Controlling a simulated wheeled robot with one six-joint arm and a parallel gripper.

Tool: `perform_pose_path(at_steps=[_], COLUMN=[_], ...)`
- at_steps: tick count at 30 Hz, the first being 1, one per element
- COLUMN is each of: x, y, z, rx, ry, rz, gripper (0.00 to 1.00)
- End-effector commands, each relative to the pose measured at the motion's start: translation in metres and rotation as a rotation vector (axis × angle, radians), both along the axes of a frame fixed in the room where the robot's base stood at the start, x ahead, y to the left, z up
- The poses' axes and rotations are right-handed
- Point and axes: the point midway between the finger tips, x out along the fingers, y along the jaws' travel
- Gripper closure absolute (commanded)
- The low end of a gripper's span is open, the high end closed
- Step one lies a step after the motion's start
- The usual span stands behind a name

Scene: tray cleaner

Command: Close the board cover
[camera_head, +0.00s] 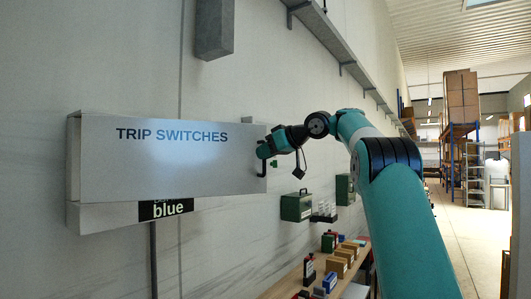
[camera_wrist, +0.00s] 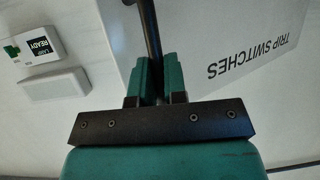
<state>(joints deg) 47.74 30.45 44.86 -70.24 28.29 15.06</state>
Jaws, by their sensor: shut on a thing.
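The board cover (camera_head: 165,165) is a pale grey panel marked "TRIP SWITCHES". In the head view it stands swung out from its wall box (camera_head: 105,218), with its free edge at the right. It also shows upside down in the wrist view (camera_wrist: 225,35). A dark bar handle (camera_head: 262,169) is near the free edge; in the wrist view the handle (camera_wrist: 149,30) runs between my green fingers. My gripper (camera_head: 268,152), also in the wrist view (camera_wrist: 158,78), is shut on the handle. The inside of the box is hidden behind the cover.
A black label reading "blue" (camera_head: 166,208) is under the cover. Green cases (camera_head: 296,206) and a bench with several small boxes (camera_head: 335,265) are at lower right. The aisle at far right looks clear.

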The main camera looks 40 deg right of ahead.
Motion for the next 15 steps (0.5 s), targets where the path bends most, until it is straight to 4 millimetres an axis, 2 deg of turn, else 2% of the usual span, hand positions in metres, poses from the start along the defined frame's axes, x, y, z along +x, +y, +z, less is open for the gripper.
perform_pose_path(at_steps=[2,3,6,15], x=[0.0005,0.0003,-0.0001,-0.0025], y=[0.0049,0.0047,0.0032,-0.0008], z=[0.0018,0.0017,0.0016,0.0016], rx=[0.0,-0.001,-0.001,-0.002], ry=[-0.005,-0.005,-0.005,-0.003], rz=[0.014,0.013,0.01,0.002], gripper=[1.0,0.85,0.63,0.63])
